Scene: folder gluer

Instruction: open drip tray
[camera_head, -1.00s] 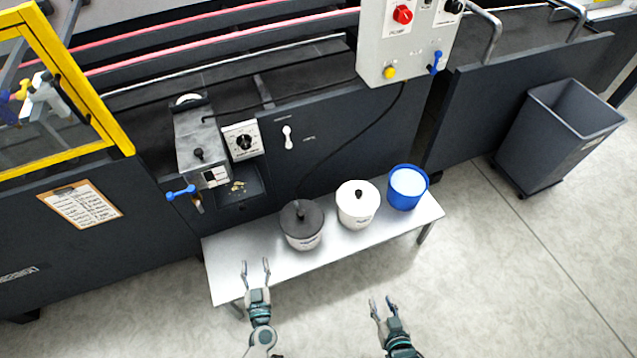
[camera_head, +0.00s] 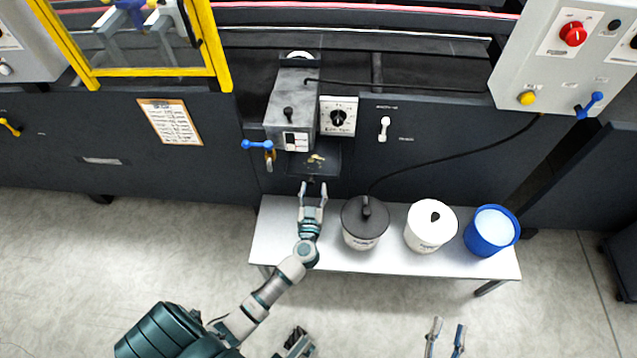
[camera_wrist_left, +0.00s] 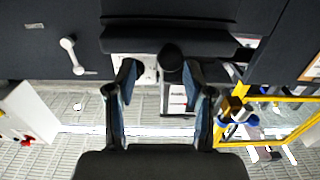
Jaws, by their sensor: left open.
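The dark drip tray (camera_head: 327,170) sits under the grey glue unit (camera_head: 291,115) on the machine's front, with small yellowish spots in it. My left gripper (camera_head: 313,187) is open just in front of the tray's front edge. In the left wrist view, the tray's dark front (camera_wrist_left: 215,42) spans the top. A round dark knob (camera_wrist_left: 172,62) shows between the open fingers of my left gripper (camera_wrist_left: 163,70); I cannot tell whether they touch it. My right gripper (camera_head: 448,325) is at the bottom edge of the head view, its two fingers apart and empty.
A bench (camera_head: 270,240) below holds a dark-lidded pot (camera_head: 364,228), a white pot (camera_head: 430,228) and a blue bucket (camera_head: 491,232). A blue-handled valve (camera_head: 258,145) is left of the tray. A dial box (camera_head: 338,115) and a black cable (camera_head: 450,157) are to the right.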

